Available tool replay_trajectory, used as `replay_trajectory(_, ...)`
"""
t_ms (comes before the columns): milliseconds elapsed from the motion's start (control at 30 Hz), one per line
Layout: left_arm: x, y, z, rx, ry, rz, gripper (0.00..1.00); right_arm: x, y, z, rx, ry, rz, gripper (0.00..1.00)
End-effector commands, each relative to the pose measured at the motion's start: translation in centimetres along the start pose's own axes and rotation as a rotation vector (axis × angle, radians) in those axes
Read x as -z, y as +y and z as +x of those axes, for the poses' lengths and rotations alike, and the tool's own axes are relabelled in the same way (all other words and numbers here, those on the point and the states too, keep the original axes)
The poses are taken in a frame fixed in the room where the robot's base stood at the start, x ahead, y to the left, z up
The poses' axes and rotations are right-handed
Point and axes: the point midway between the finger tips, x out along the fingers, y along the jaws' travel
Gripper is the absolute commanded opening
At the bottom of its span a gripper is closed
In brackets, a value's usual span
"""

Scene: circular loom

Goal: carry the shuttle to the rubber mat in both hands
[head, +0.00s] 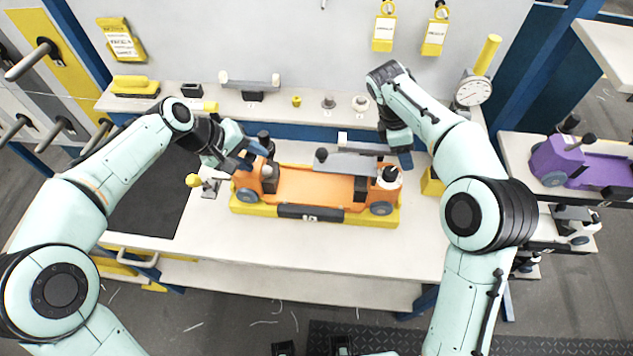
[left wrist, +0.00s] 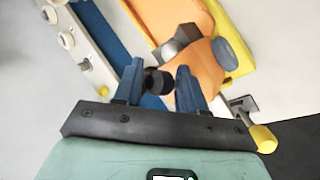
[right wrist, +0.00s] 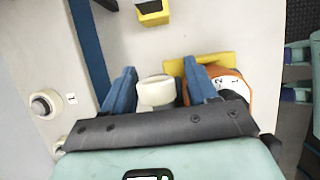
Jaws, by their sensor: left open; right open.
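The orange shuttle (head: 325,187), with grey wheels, sits on a yellow cradle (head: 345,222) mid-bench. My left gripper (head: 250,158) is open at its left end. In the left wrist view a black knob (left wrist: 156,80) shows between the open fingers (left wrist: 160,85), beside the shuttle's orange body (left wrist: 190,65). My right gripper (head: 404,158) is open near the right end. In the right wrist view a white round post (right wrist: 156,92) shows between its fingers (right wrist: 160,85); whether they touch it I cannot tell. The dark rubber mat (head: 145,212) lies at the bench's left, partly hidden by my left arm.
Small parts and a yellow-handled block (head: 135,86) stand on the back shelf. A dial gauge (head: 473,91) stands at the back right. A yellow-knobbed clamp (head: 194,181) is between mat and cradle. A purple shuttle (head: 585,165) sits on the right bench. The front strip is clear.

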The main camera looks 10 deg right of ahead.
Motion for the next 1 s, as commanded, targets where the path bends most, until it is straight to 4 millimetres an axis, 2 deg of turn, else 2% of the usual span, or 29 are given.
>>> replay_trajectory(267,0.0,0.0,0.1,0.0,0.0,0.0,0.41,0.0,0.0,0.1,0.0,0.0,0.0,0.58)
replay_trajectory(300,0.0,0.0,0.1,0.0,0.0,0.0,0.34,0.0,0.0,0.1,0.0,0.0,0.0,0.51)
replay_trajectory(367,0.0,0.0,0.1,0.0,0.0,0.0,0.14,0.0,0.0,0.1,0.0,0.0,0.0,0.32)
replay_trajectory(400,0.0,0.0,0.1,0.0,0.0,0.0,0.01,0.0,0.0,0.1,0.0,0.0,0.0,0.19)
replay_trajectory(467,0.0,0.0,0.1,0.0,0.0,0.0,0.0,0.0,0.0,0.1,0.0,0.0,0.0,0.0)
replay_trajectory(833,0.1,0.3,-0.1,-0.003,0.003,0.002,0.0,-0.1,0.1,-0.2,-0.002,0.001,0.0,0.0)
replay_trajectory(1000,0.4,1.2,-1.2,-0.006,0.009,0.006,0.0,-0.5,0.4,-1.5,-0.009,0.003,0.002,0.0)
